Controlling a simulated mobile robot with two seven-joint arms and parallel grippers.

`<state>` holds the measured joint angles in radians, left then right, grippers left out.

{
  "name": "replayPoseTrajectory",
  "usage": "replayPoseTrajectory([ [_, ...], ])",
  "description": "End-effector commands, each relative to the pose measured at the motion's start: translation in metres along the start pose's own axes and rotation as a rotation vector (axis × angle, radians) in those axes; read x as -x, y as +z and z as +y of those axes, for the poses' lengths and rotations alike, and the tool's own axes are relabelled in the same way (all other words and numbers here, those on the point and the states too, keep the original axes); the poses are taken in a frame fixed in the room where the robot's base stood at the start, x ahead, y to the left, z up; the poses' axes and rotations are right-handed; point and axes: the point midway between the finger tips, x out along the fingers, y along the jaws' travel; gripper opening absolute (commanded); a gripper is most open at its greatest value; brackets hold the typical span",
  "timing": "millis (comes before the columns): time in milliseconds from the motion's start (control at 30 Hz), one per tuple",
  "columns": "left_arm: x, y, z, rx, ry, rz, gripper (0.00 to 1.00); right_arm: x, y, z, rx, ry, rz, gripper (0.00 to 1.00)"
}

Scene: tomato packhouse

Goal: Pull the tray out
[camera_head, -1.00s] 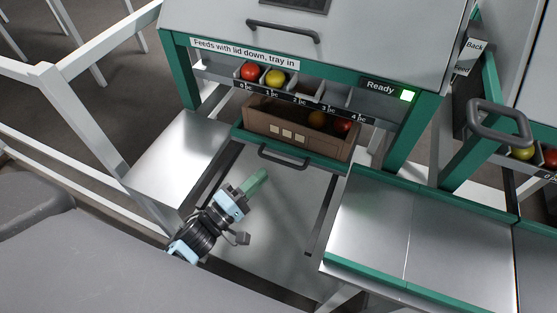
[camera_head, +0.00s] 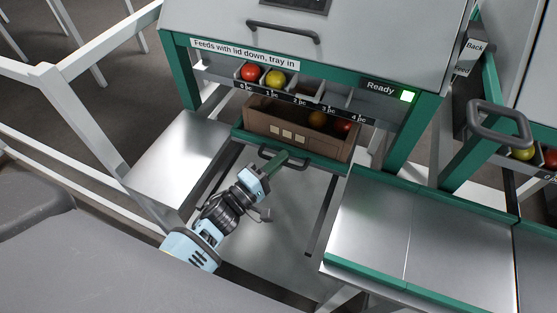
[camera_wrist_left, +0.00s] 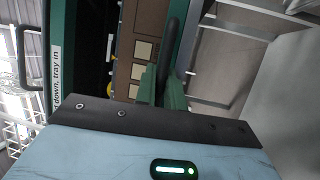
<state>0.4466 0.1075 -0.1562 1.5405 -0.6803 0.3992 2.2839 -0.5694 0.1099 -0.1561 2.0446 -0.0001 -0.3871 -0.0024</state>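The tray (camera_head: 325,164) has a green front edge and sits in the feeder under the closed lid. A brown box (camera_head: 270,128) with pale squares on its front and a few tomatoes inside stands on it. The tray's dark bar handle (camera_head: 299,166) sticks out from the front; in the left wrist view the handle (camera_wrist_left: 175,38) runs down to my green fingers. My left gripper (camera_head: 281,160) is at the handle, its fingers (camera_wrist_left: 162,88) seemingly on either side of the bar. Whether they press on it I cannot tell. My right gripper is out of view.
A bare metal surface (camera_head: 270,225) lies in front of the tray. A metal side table (camera_head: 180,155) is at left, and a green-edged metal table (camera_head: 400,225) at right. Tomatoes (camera_head: 250,72) sit in numbered slots above.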

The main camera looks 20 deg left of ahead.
Motion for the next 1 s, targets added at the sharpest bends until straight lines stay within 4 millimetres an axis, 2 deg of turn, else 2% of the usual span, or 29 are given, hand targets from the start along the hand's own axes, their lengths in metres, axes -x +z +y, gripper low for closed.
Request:
replayPoseTrajectory([
  [367, 0.001, 0.000, 0.000, 0.000, 0.000, 0.000, 0.00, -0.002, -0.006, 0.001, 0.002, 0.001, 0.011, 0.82],
  [533, 0.012, 0.005, 0.004, 0.001, -0.001, 0.000, 0.00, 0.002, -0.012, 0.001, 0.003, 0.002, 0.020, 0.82],
  [767, 0.051, 0.020, 0.015, 0.000, -0.002, -0.001, 0.00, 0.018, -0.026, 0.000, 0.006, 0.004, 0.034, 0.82],
  [1000, 0.107, 0.043, 0.026, -0.001, -0.003, 0.000, 0.00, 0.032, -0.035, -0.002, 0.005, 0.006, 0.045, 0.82],
])
